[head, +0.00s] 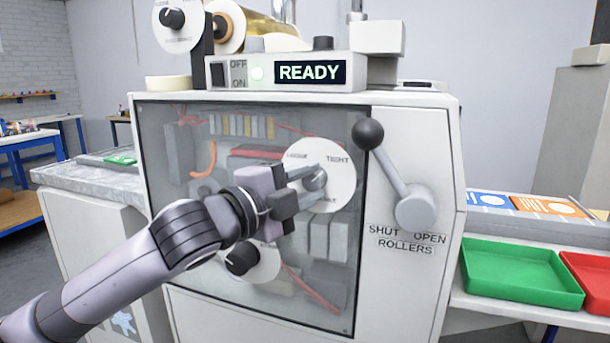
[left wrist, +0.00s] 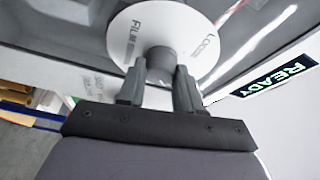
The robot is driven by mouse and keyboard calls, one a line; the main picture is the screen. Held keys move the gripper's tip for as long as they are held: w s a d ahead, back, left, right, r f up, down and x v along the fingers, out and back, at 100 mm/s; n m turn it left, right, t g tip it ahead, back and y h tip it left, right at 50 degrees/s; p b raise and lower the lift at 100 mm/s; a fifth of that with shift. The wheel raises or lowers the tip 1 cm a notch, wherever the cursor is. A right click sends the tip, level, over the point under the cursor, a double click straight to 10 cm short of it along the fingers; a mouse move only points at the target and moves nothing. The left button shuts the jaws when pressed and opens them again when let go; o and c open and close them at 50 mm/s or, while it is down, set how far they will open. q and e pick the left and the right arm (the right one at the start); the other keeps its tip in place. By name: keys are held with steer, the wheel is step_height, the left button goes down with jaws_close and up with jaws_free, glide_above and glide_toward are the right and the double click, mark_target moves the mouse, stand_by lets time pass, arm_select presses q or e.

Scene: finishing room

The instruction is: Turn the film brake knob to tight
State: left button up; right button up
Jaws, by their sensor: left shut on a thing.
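The plate reads LOOSE at upper left and TIGHT at upper right in the head view. My left gripper (head: 308,176) comes from the left and is shut on the knob. In the left wrist view the knob (left wrist: 160,60) sits between the two fingertips (left wrist: 160,78), and FILM shows on the plate. The fingers hide part of the knob, and I cannot tell where its pointer stands. My right gripper is not in view.
A second black knob (head: 242,259) is just below my left arm, and another (head: 173,18) is at upper left. The ball-ended roller lever (head: 390,170) stands close right of the dial. A lit READY display (head: 310,73) is above. Green (head: 520,272) and red trays (head: 590,280) lie right.

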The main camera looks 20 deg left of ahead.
arm_select(q)
steer(key=shift+f, duration=0.15)
steer(key=o, duration=1)
steer(key=shift+o, duration=0.2)
steer(key=v, duration=0.7)
steer(key=shift+b, duration=0.45)
